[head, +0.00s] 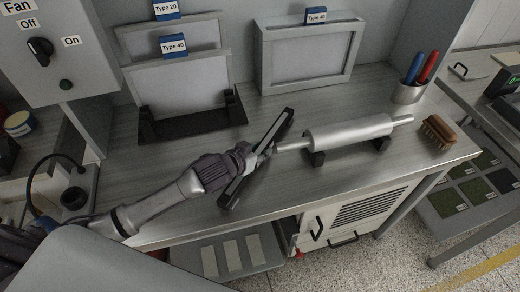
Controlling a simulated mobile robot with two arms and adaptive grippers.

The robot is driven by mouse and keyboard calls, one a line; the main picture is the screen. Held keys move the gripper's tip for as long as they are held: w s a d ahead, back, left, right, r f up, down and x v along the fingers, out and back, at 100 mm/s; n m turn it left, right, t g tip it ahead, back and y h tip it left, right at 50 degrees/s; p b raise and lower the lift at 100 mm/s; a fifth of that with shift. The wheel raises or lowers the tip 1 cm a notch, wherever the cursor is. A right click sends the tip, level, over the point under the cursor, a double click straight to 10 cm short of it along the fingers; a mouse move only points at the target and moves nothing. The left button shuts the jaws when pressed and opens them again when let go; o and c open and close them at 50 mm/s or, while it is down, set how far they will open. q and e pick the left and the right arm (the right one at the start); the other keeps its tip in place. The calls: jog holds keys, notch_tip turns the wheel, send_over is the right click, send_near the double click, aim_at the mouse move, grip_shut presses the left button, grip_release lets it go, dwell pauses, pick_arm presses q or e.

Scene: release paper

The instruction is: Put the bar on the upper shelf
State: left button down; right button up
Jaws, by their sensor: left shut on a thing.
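My left gripper (255,153) reaches in from the left over the middle of the workbench. It is shut on a long dark bar (279,124), gripped near its middle. The bar slants from upper right to lower left, its lower end near the bench's front edge. The gripper hides part of the bar, and I cannot tell its exact height above the bench. I cannot tell which surface is the upper shelf. My right gripper is not in view.
A silver roller (348,132) on black supports lies just right of the bar, its thin end close to the gripper. Framed panels (180,88) stand behind. A brush (438,131) and a pen cup (409,92) stand at the right. A low shelf (203,264) shows below the bench.

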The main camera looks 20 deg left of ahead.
pick_arm(q)
jog(key=c, duration=0.7)
grip_release()
jog(key=shift+f, duration=0.1)
